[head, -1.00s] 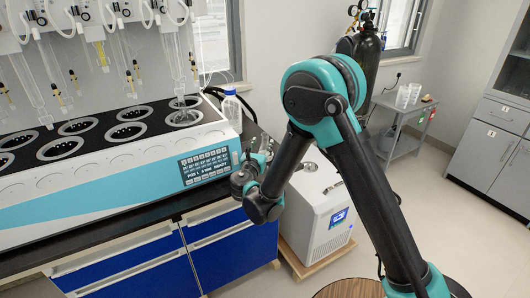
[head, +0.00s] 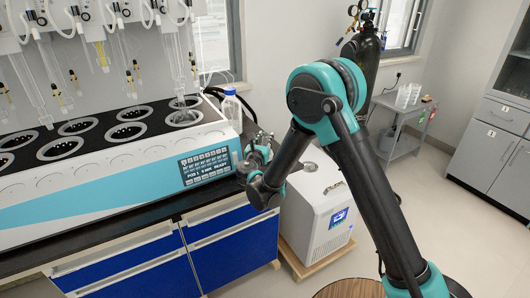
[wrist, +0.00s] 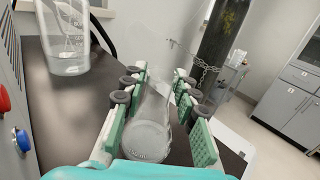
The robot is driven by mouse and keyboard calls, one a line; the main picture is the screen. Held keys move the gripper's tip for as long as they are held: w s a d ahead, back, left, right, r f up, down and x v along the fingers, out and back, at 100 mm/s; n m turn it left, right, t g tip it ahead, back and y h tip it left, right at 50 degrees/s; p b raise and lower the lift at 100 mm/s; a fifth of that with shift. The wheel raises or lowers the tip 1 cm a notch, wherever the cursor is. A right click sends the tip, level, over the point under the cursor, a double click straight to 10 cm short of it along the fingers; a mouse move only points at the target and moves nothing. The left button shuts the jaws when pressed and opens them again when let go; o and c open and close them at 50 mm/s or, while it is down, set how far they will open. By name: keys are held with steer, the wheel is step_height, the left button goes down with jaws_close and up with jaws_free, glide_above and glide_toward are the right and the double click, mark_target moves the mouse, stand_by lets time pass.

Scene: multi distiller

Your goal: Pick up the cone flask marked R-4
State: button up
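A clear glass cone flask (wrist: 148,132) stands upright on the dark bench top in the wrist view. It is between the two green-padded fingers of my gripper (wrist: 160,82). The fingers are apart, with a gap on the right side of the flask; the left finger is close to it, and I cannot tell if they touch. Small marking shows low on the flask but is too blurred to read. In the head view my gripper (head: 259,146) is at the right end of the bench, and the flask cannot be made out there.
A clear vessel (wrist: 68,45) stands at upper left in the wrist view. The white and teal distiller (head: 110,175) fills the bench to the left. A blue-capped bottle (head: 231,108) stands behind its right end. A white chiller unit (head: 318,215) is on the floor at right.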

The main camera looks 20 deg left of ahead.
jaws_close()
steer(key=shift+r, duration=0.1)
stand_by(0.3)
